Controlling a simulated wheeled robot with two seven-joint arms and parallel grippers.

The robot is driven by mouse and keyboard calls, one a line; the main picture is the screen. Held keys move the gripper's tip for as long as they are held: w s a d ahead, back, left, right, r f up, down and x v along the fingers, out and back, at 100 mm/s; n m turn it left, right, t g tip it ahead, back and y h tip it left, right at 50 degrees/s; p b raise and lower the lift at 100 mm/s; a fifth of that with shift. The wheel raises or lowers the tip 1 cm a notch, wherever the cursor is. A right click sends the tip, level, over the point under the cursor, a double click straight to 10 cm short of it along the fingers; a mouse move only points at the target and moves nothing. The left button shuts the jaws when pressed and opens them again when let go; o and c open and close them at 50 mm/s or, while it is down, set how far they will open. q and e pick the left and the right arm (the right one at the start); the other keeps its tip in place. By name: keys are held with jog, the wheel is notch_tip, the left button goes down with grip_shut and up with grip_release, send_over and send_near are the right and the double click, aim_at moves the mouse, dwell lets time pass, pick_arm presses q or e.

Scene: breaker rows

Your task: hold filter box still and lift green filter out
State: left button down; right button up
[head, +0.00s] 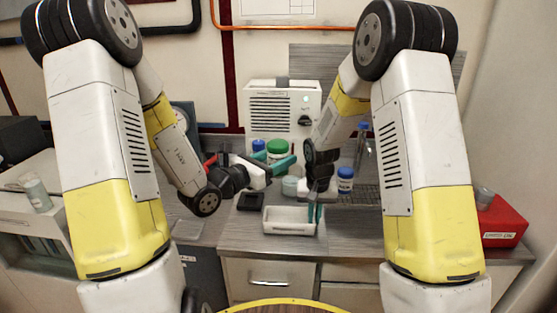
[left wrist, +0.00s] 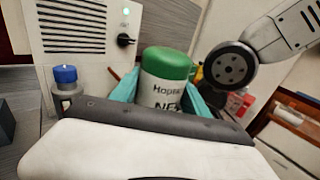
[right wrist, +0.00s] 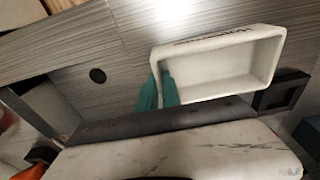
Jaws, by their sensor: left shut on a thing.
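A white jar with a green lid (left wrist: 168,75) stands upright between the teal fingers of my left gripper (left wrist: 165,95), which is shut on it. The jar's lid also shows in the head view (head: 277,146), in front of the vented white unit. A shallow white open box (head: 290,221) sits on the counter near its front edge. My right gripper (head: 316,211) points down at the box's right end. In the right wrist view its fingers (right wrist: 160,90) are close together at the box's end wall (right wrist: 157,60); contact is unclear. The box looks empty and no green filter shows.
A vented white unit (head: 284,108) stands at the back. Blue-capped bottles (head: 345,180) and a pale jar (head: 290,186) stand near my grippers. A small black block (head: 250,201) lies left of the white box. A red box (head: 500,221) is at the far right.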

jog(key=o, duration=0.4)
